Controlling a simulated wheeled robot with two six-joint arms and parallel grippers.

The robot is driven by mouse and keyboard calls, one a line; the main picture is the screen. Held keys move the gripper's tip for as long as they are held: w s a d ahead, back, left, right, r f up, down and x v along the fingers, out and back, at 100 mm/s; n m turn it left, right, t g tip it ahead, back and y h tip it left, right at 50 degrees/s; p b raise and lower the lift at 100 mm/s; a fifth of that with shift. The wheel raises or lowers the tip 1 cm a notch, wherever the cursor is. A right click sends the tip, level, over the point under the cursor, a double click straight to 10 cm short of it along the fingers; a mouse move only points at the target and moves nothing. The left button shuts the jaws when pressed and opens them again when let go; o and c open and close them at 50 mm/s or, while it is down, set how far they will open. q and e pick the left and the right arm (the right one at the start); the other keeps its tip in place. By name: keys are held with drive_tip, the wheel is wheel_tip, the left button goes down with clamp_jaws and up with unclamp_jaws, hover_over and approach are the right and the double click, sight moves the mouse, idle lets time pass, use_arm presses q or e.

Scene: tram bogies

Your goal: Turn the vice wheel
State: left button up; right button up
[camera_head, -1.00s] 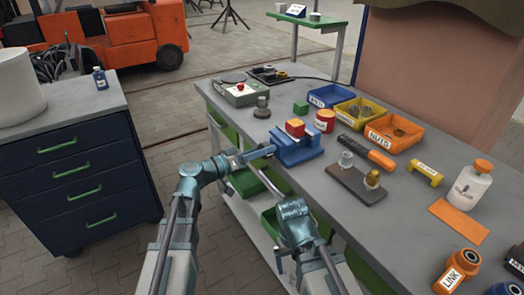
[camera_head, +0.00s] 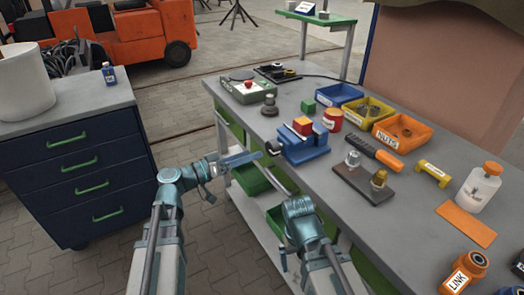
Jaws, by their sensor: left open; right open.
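The blue vice (camera_head: 305,149) stands at the near edge of the grey workbench, with a red and yellow block (camera_head: 302,126) at its top. A small dark part, which looks like the vice wheel (camera_head: 273,147), sticks out at its left end. My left gripper (camera_head: 248,158) is open and empty, its fingers pointing right toward the wheel, with a small apparent gap. My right gripper (camera_head: 297,206) is below and in front of the vice, near the bench edge. Its fingers are hard to make out and it holds nothing visible.
On the workbench (camera_head: 335,215) are a green device with a red button (camera_head: 248,89), a red can (camera_head: 332,119), a dark block with two fittings (camera_head: 364,182), and blue, yellow and orange bins (camera_head: 402,133). A dark blue drawer cabinet (camera_head: 80,180) stands at left.

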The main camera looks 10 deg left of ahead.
use_arm(q)
drive_tip(key=v, duration=0.6)
